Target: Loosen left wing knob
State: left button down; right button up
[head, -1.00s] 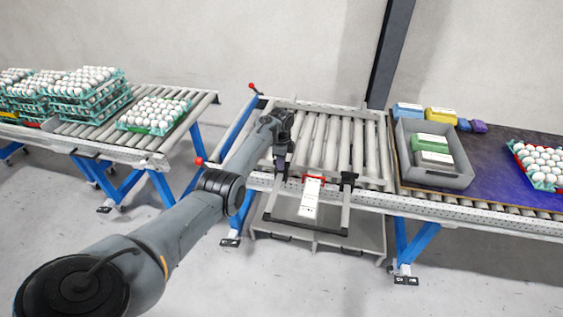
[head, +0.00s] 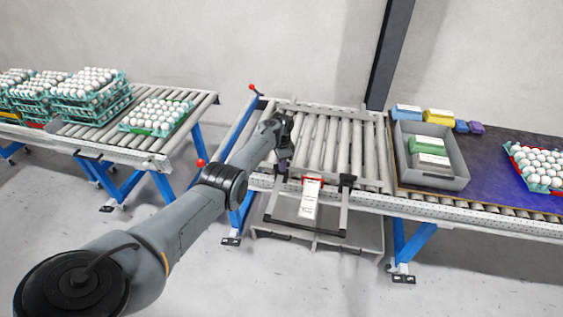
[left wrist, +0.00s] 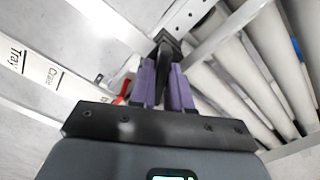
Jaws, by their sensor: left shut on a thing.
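My left gripper (head: 281,168) reaches down to the left end of the frame at the front of the middle roller conveyor. In the left wrist view its two purple fingers (left wrist: 164,75) are shut on the left wing knob (left wrist: 167,45), a black part at the end of a metal bar. In the head view my gripper mostly hides this knob. The matching black right knob (head: 347,180) stands at the frame's right end, untouched. My right gripper is not in view.
A white label with a red holder (head: 311,195) hangs between the knobs, close to my gripper. Red-tipped levers (head: 201,163) stand on the left. A grey crate (head: 458,182) sits on the right table. Egg trays (head: 157,118) stand on the left conveyor.

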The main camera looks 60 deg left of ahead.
pick_arm(q)
jog(key=n, duration=0.5)
jog(key=shift+n+p, duration=0.3)
jog(key=shift+p, duration=0.05)
jog(key=n, duration=0.4)
jog(key=shift+n, duration=0.4)
jog(key=c, duration=1.1)
grip_release()
jog(key=shift+r, duration=0.15)
